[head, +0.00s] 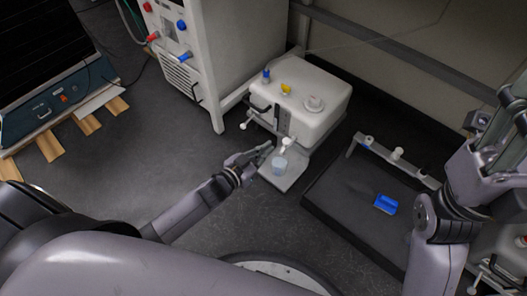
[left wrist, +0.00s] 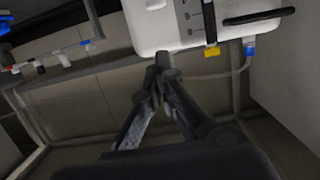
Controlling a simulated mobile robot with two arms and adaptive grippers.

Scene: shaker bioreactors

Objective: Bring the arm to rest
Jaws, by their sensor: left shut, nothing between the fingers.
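My left gripper (head: 264,150) reaches in from the left in the head view and is shut and empty. Its fingers also show in the left wrist view (left wrist: 162,62), pressed together in front of the white box. In the head view its tip is beside a small clear cup (head: 279,164) on the foot of the white bench unit (head: 318,108); I cannot tell if they touch. My right arm stands at the right of the head view, with its gripper (head: 505,125) raised near the right edge; its finger opening is unclear.
A dark tray (head: 335,215) holds a blue block (head: 385,204) and a rail with white knobs (head: 397,154). A tall white cabinet (head: 215,60) stands behind at the left. A blue-grey device (head: 60,100) sits at far left. Grey worktop is bare between it and my left arm.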

